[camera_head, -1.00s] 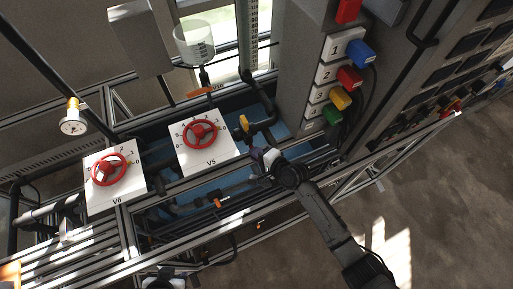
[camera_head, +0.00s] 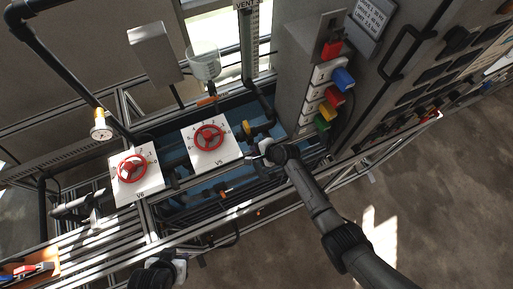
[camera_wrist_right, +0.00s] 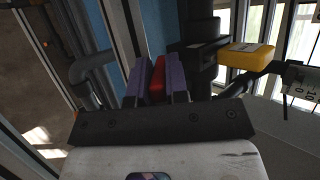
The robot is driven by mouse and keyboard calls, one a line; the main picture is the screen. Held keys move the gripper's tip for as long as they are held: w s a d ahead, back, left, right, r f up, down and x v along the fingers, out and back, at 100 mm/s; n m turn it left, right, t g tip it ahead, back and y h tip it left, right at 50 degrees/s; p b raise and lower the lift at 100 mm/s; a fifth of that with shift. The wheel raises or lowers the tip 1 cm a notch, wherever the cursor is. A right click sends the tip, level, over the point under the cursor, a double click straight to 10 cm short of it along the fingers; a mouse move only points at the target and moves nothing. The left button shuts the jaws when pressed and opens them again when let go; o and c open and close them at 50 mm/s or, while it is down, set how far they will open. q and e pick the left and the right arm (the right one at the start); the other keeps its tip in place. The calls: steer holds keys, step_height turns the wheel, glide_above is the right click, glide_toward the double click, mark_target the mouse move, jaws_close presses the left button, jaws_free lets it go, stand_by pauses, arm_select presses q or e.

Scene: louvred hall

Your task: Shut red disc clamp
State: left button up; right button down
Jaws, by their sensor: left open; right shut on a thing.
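My right gripper (camera_head: 262,152) is at the pipework just right of the V5 panel. In the right wrist view its two purple fingers (camera_wrist_right: 157,72) are shut on a narrow red part (camera_wrist_right: 158,80), seen edge-on. The rest of that red part is hidden by the fingers, so I cannot tell its full shape or how far it is turned. My left gripper (camera_head: 178,268) is at the bottom edge of the head view, away from the pipework; it is open, with its fingers small and partly hidden.
Red handwheels sit on the V5 panel (camera_head: 222,158) and V6 panel (camera_head: 147,187). A yellow handle (camera_wrist_right: 247,56) is close to the right fingers. Coloured switches line the grey cabinet (camera_head: 298,60). A metal rail frame runs along the front, with open floor (camera_head: 440,210) to the right.

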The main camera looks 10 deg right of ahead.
stand_by(0.5)
steer(key=c, duration=1.1)
jaws_free()
steer(key=shift+r, duration=0.15)
steer(key=p+v, duration=0.1)
steer(key=v, duration=1.2)
steer(key=shift+s+d+r, duration=0.15)
steer(key=shift+d+r, duration=0.05)
steer(key=shift+d, duration=0.05)
steer(key=shift+c, duration=0.2)
